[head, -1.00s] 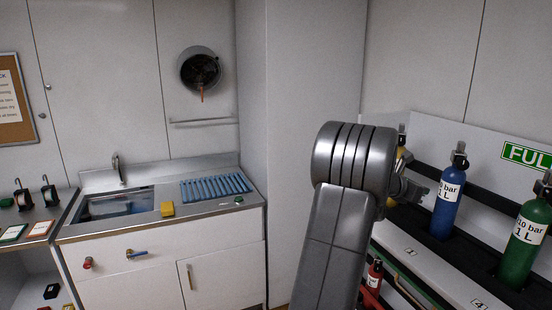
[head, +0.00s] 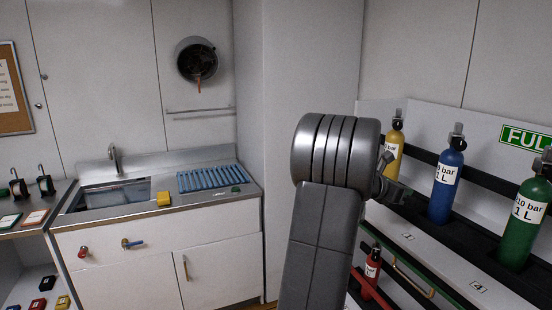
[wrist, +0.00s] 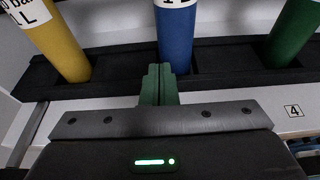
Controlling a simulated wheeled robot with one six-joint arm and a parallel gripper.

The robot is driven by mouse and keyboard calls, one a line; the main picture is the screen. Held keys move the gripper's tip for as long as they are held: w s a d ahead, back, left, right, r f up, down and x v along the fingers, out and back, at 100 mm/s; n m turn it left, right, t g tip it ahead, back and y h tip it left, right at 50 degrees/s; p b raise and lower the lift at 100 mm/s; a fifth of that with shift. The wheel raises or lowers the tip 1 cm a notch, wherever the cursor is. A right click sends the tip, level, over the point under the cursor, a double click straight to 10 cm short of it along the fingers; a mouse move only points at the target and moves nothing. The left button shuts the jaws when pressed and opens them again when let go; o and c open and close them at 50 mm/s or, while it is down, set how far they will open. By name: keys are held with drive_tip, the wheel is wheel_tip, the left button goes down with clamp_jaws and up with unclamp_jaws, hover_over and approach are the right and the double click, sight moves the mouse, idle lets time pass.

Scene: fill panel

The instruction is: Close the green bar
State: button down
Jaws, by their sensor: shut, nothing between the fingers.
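A thin green strip (head: 443,294), which looks like the green bar, runs along the lower front of the cylinder rack at the bottom right of the head view. It is partly cut off by the frame edge, and I cannot tell how it is set. My gripper (wrist: 159,68) shows in the wrist view with its green fingers together and empty, pointing at the rack near the foot of the blue cylinder (wrist: 175,40). In the head view my gripper (head: 398,192) is partly hidden behind my arm, left of the blue cylinder (head: 446,185) and above the strip.
A yellow cylinder (head: 393,145) and a green cylinder (head: 525,225) also stand in the black rack. A red cylinder (head: 371,272) stands lower, beside a brass-coloured handle (head: 410,278). A sink counter (head: 160,208) stands at the left.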

drive_tip(key=s+a+f+b, duration=0.1)
drive_tip(key=s+a, duration=0.1)
drive_tip(key=a, duration=0.3)
drive_tip(key=w+d+r+p, duration=0.4)
drive_tip(key=d+r+p, duration=0.3)
drive_tip(key=d, duration=0.2)
drive_tip(key=s+a+f, duration=0.4)
drive_tip(key=a+f, duration=0.3)
drive_tip(key=a, duration=0.3)
drive_tip(key=shift+s+a+f+b, duration=0.25)
drive_tip(key=shift+s+f+b, duration=0.05)
drive_tip(key=shift+s+f, duration=0.05)
